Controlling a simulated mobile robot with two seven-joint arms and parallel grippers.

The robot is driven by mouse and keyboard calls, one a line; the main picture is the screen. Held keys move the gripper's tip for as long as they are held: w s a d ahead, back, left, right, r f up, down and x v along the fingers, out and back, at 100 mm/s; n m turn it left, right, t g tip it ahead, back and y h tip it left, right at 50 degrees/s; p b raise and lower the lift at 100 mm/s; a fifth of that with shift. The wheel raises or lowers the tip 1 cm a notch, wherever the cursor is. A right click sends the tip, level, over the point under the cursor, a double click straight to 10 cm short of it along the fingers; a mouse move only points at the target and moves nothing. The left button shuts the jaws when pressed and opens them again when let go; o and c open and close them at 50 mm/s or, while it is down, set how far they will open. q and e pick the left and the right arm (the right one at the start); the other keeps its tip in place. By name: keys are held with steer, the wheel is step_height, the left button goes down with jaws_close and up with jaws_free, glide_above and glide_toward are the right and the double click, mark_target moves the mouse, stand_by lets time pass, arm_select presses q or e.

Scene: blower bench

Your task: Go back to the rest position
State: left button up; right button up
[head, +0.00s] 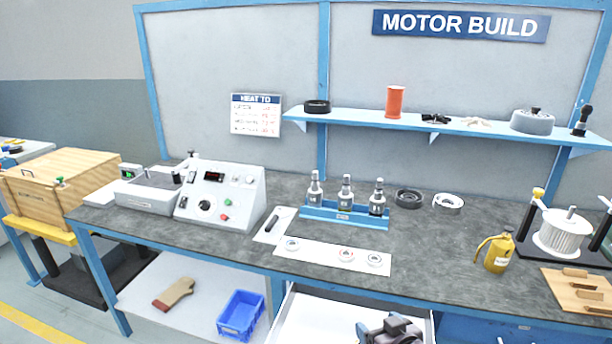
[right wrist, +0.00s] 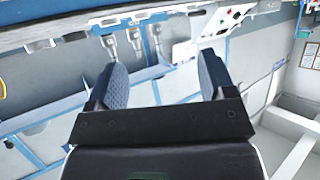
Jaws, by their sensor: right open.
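My right gripper (head: 390,328) shows at the bottom edge of the head view, low in front of the bench and over the open white drawer (head: 312,318). In the right wrist view its two padded fingers (right wrist: 162,78) stand wide apart with nothing between them. Most of the right arm is out of the head view. My left gripper is not in view.
The grey bench top (head: 445,250) carries a blue rack (head: 345,215) with several spindle-like parts, a white control box (head: 222,198), a white mat (head: 318,254) with rings, and a yellow can (head: 496,252). A blue bin (head: 241,314) sits on the lower shelf.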

steer(key=s+d+f+m+h, duration=0.1)
steer(key=s+d+f, duration=0.2)
steer(key=s, duration=0.5)
steer(key=s+d+f+h, duration=0.1)
steer(key=s+d+f, duration=0.3)
steer(key=s, duration=0.4)
steer(key=s+d+f+m+g+h, duration=0.1)
steer(key=s+d+f+h, duration=0.1)
steer(key=s+d, duration=0.3)
steer(key=s+f, duration=0.1)
steer(key=s, duration=0.2)
steer(key=shift+f+m, duration=0.3)
steer(key=shift+f, duration=0.05)
steer(key=shift+a, duration=0.1)
